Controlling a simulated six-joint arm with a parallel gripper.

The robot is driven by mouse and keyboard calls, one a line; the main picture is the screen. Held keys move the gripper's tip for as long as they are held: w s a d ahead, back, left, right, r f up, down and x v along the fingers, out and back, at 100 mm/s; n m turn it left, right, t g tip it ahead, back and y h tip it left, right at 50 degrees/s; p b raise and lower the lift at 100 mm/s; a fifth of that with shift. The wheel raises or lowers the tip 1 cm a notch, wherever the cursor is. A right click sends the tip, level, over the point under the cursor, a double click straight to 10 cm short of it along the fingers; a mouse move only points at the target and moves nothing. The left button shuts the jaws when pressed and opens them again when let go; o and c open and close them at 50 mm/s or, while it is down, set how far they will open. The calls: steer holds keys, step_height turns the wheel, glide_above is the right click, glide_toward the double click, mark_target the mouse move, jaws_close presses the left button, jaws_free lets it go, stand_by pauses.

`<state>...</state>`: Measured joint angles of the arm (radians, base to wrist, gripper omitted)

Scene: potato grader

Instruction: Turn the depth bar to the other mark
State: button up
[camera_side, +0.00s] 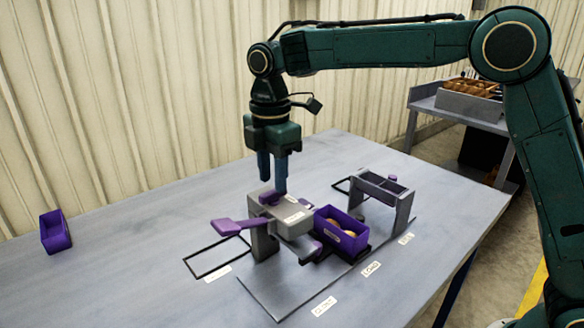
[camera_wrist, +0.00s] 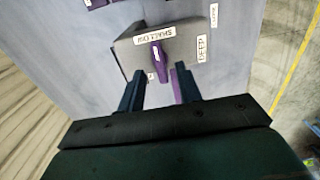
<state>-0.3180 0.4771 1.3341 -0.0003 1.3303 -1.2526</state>
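The depth bar (camera_side: 270,198) is a short purple bar on top of a grey housing (camera_side: 262,240). In the wrist view the bar (camera_wrist: 160,53) points towards the SHALLOW label (camera_wrist: 155,34); the DEEP label (camera_wrist: 202,48) is to its right. My gripper (camera_side: 272,186) is just above the bar in the side view, fingers pointing down. In the wrist view my gripper (camera_wrist: 161,73) has its two dark fingers spread apart, with the near end of the bar appearing between their tips. Nothing is held, and I cannot tell whether a finger touches the bar.
A purple lever (camera_side: 230,226) sticks out left of the housing. A purple bin (camera_side: 341,222) with potatoes stands at its right, beside a grey frame (camera_side: 383,187). Another purple bin (camera_side: 55,231) is at the far left.

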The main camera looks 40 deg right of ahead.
mark_target(273, 197)
steer(key=shift+f, duration=1.35)
jaws_close()
